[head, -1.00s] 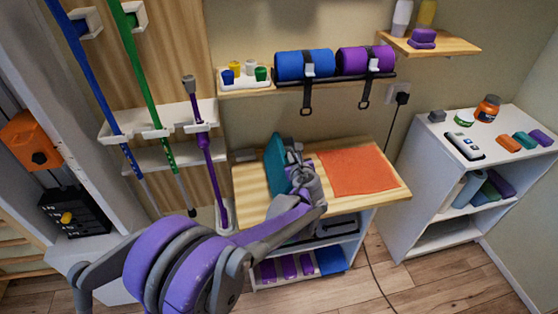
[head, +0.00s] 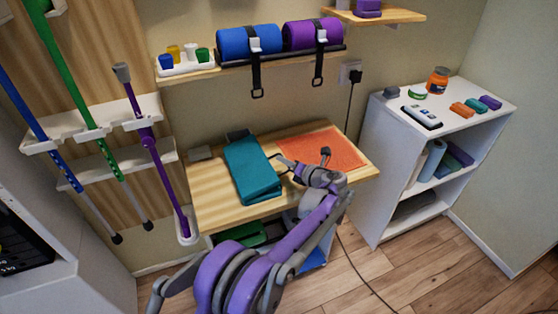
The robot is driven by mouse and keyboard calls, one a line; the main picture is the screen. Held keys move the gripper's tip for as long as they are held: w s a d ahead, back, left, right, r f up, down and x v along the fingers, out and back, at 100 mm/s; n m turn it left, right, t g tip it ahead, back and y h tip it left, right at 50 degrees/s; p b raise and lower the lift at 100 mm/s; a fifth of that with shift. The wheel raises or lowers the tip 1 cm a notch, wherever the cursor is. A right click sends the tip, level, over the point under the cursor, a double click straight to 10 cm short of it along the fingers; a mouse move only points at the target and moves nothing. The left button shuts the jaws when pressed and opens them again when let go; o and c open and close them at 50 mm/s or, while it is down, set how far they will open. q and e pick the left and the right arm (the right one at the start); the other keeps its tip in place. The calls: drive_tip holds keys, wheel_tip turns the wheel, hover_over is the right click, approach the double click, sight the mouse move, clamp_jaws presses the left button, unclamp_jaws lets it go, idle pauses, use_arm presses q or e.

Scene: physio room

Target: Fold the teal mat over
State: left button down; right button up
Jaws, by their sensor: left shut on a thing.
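The teal mat (head: 250,168) lies on the wooden tabletop, left of an orange mat. It is a narrow strip that looks doubled, with a thick layered near edge. My left gripper (head: 279,168) is at the right edge of the teal mat, shut on that edge. Its fingertips are small and partly hidden by my wrist. My right gripper is not in view.
The orange mat (head: 322,150) lies flat on the right of the wooden table (head: 213,185). A small grey block (head: 200,153) sits at the back left. Poles stand in a rack left of the table. A white shelf unit (head: 400,140) stands to the right.

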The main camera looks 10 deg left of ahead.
sight(286, 178)
use_arm(q)
drive_tip(key=shift+w+d+f+m+y+b, duration=0.1)
drive_tip(key=shift+f+m+y+b, duration=0.2)
drive_tip(key=shift+f, duration=0.35)
drive_tip(key=shift+w+d+f+m+b, duration=0.1)
drive_tip(key=shift+f+b, duration=0.25)
drive_tip(key=shift+f, duration=0.25)
drive_tip(key=shift+d+f+b, duration=0.1)
drive_tip(key=shift+f+b, duration=0.55)
drive_tip(key=shift+f, duration=0.35)
drive_tip(key=c, duration=1.2)
unclamp_jaws()
drive_tip(key=shift+f, duration=0.1)
drive_tip(key=shift+v, duration=5.4)
drive_tip(key=shift+d, duration=0.1)
